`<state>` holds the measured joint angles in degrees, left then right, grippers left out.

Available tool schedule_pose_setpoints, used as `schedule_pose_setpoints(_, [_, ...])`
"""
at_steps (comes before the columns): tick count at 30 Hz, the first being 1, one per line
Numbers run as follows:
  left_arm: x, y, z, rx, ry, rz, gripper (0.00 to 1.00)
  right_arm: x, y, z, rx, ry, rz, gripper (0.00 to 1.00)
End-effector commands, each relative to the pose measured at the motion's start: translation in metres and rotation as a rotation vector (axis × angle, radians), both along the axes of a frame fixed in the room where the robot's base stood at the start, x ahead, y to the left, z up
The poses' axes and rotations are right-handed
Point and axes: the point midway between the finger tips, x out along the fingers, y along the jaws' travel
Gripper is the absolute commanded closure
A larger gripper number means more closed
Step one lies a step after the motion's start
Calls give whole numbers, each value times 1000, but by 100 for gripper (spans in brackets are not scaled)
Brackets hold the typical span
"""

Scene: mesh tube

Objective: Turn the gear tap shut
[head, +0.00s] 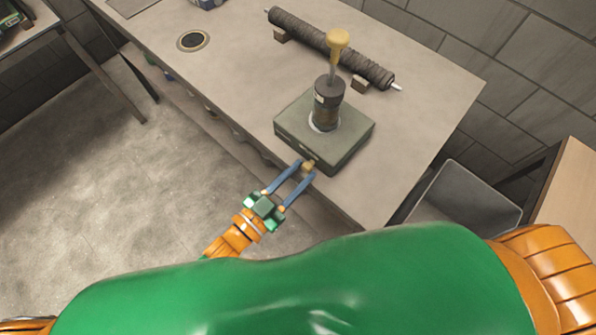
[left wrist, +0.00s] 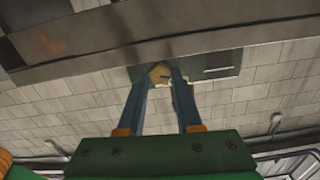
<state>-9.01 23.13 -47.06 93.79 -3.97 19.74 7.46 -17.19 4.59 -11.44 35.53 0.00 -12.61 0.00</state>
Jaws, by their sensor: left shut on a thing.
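A grey-green box (head: 325,132) stands near the front edge of the workbench, with a dark cylinder and a yellow-handled lever (head: 337,42) upright on top. A small brass-coloured tap (head: 309,165) sticks out of its front side. My left gripper (head: 308,168) reaches in from below, its two blue fingers on either side of the tap and shut on it. In the left wrist view the tap (left wrist: 160,73) shows between the fingertips, against the box's green face (left wrist: 222,66). The fingers partly hide the tap, so its exact angle is hard to tell. My right gripper is not in view.
A dark mesh-wrapped tube (head: 330,46) lies on two wooden blocks at the back of the workbench (head: 225,85). A round dark-centred fitting (head: 193,41) sits in the top at left. A grey bin (head: 465,200) stands right of the bench. The bench left of the box is clear.

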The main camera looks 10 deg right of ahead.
Motion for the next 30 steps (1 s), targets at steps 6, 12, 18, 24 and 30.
schedule_pose_setpoints(6, [0,0,0,84,-106,0,100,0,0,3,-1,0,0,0])
schedule_pose_setpoints(12, [0,0,0,137,-174,0,100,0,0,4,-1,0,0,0])
schedule_pose_setpoints(18, [0,0,-1,164,-207,1,100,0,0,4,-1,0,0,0])
schedule_pose_setpoints(24, [0,0,-1,170,-215,1,100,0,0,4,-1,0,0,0])
schedule_pose_setpoints(30, [0,0,-1,169,-214,1,100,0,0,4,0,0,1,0])
